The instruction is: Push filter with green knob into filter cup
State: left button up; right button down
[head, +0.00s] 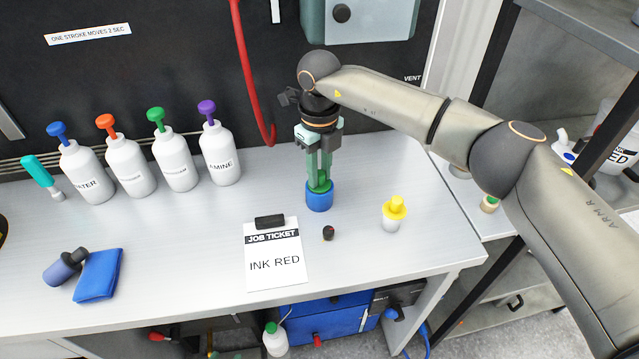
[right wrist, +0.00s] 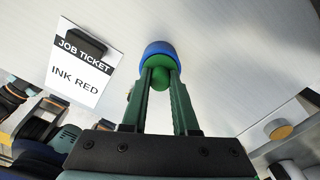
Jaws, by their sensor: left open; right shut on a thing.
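My right gripper (head: 319,184) points straight down at the middle of the bench, with its teal fingers shut on the green knob (right wrist: 160,79) of the filter. The knob also shows between the fingertips in the right wrist view (right wrist: 160,98). The blue filter cup (head: 319,199) stands upright on the bench directly below the knob; its blue wall (right wrist: 160,48) shows beyond the fingertips in the wrist view. The filter body is hidden, and I cannot tell how deep it sits.
The job ticket clipboard (head: 273,264) lies in front of the cup. Several pump bottles (head: 175,165) line the back left. A blue cloth (head: 98,276) lies front left. A red hose (head: 249,85) hangs behind.

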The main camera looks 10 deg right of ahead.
jog(key=shift+f, duration=0.1)
jog(key=c, duration=0.6)
grip_release()
